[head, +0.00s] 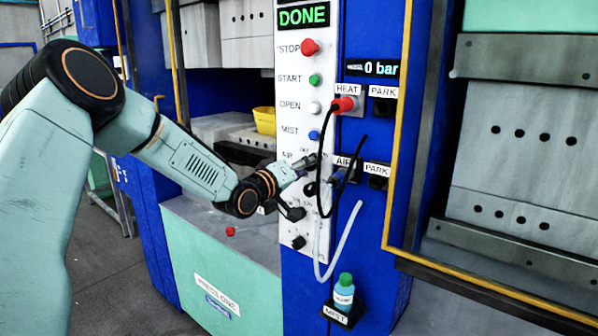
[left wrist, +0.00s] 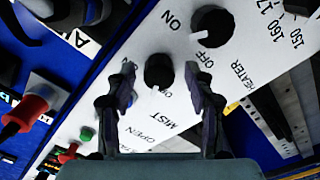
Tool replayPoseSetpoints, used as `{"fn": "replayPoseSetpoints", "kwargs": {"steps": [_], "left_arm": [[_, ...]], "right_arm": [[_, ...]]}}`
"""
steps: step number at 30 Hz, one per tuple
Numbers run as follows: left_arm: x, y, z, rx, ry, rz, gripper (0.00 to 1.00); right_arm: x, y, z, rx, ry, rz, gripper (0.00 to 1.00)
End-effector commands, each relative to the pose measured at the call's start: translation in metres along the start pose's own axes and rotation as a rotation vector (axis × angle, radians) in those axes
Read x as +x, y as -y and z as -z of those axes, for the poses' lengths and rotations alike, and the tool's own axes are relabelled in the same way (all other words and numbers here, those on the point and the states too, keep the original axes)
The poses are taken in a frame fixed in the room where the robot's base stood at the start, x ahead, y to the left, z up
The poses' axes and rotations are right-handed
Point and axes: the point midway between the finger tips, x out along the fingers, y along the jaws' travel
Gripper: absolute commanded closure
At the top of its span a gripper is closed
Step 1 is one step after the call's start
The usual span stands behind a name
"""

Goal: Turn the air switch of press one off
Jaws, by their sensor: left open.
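The air switch (left wrist: 158,72) is a small black knob on the white control panel (left wrist: 60,150) of press one. In the left wrist view it sits between the two fingers of my open left gripper (left wrist: 160,98), with a gap on each side. In the head view my left gripper (head: 302,186) is at the panel, just below the MIST button (head: 314,135), and largely hides the switch. My right gripper is not in view.
The panel display (head: 303,16) reads DONE and the pressure display (head: 374,68) reads 0 bar. A red heat plug (head: 343,104) and looping hoses hang right of the gripper. A green-capped bottle (head: 344,290) stands below. A yellow container (head: 264,120) sits inside the press.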

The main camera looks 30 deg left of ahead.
Motion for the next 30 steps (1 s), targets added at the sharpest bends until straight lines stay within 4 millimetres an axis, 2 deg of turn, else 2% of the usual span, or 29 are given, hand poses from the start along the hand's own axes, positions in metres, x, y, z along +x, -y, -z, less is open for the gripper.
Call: {"fn": "replayPoseSetpoints", "kwargs": {"steps": [9, 15, 21, 30], "left_arm": [[-0.037, 0.0, 0.001, -0.009, -0.003, 0.0, 0.46], [-0.055, 0.001, 0.001, -0.008, -0.003, 0.002, 0.46], [-0.065, 0.001, 0.0, -0.006, 0.0, 0.001, 0.46], [-0.069, -0.001, -0.001, -0.002, 0.003, -0.002, 0.46]], "right_arm": [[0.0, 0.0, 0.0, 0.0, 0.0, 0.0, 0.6], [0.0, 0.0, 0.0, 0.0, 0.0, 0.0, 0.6], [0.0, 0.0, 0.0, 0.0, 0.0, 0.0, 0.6], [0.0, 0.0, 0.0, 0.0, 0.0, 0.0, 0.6]]}}
